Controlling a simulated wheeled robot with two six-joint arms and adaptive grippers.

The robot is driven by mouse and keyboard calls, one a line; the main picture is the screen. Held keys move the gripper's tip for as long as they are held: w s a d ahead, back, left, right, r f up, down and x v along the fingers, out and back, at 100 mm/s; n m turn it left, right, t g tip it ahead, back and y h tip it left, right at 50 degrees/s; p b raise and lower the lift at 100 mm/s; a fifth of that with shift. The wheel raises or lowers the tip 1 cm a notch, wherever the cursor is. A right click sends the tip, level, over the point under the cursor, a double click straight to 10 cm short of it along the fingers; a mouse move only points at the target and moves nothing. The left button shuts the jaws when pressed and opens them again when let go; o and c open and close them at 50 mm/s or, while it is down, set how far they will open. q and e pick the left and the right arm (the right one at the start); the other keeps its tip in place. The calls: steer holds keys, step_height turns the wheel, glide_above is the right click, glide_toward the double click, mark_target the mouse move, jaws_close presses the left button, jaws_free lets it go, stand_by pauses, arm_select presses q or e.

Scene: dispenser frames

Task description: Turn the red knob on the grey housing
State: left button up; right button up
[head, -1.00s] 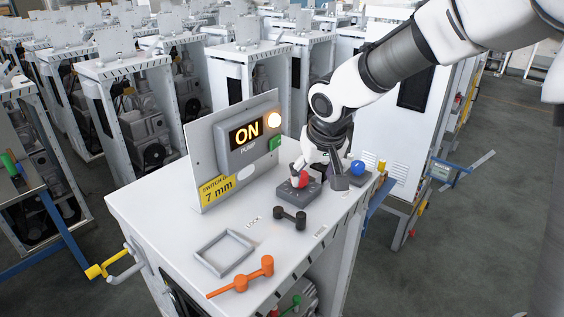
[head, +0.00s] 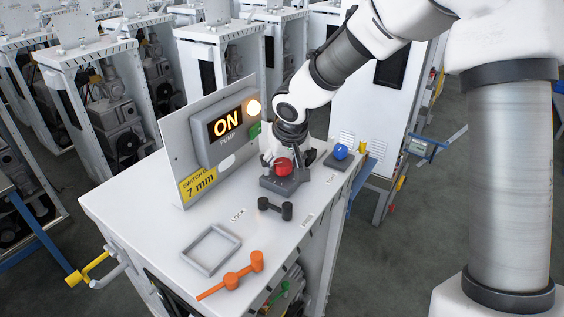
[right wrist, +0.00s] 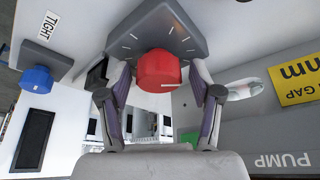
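The red knob (head: 284,165) sits on its dark grey housing (head: 285,184) on the white cabinet top. In the right wrist view the knob (right wrist: 158,70) has a white mark on its edge, and the grey housing (right wrist: 205,45) carries short white tick lines. My right gripper (head: 288,157) is at the far side of the knob in the head view. The gripper is open and empty. My left gripper is not in view.
A blue knob (head: 341,151) stands behind right. A lit "ON" pump panel (head: 226,124) with a yellow 7 mm label stands left. A dark dumbbell-shaped part (head: 275,207), an empty grey frame (head: 211,248) and an orange handle (head: 236,275) lie in front.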

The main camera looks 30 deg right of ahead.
steer(key=shift+s+r, duration=0.1)
steer(key=shift+s, duration=0.1)
steer(key=c, duration=0.8)
steer(key=m+b, duration=0.1)
steer(key=b, duration=0.1)
steer(key=m+h+b, duration=0.1)
steer(key=m+b, duration=0.1)
steer(key=b, duration=0.1)
steer(key=m+b, duration=0.1)
steer(key=b, duration=0.2)
steer(key=shift+w+f+m+g+h, duration=0.1)
steer(key=shift+f+m+g+h, duration=0.2)
steer(key=shift+f+g, duration=0.1)
steer(key=shift+r, duration=0.2)
steer(key=shift+r+m, duration=0.15)
steer(key=shift+m, duration=0.15)
steer(key=o, duration=0.9)
steer(key=shift+o, duration=1.2)
steer(key=shift+w+d, duration=0.1)
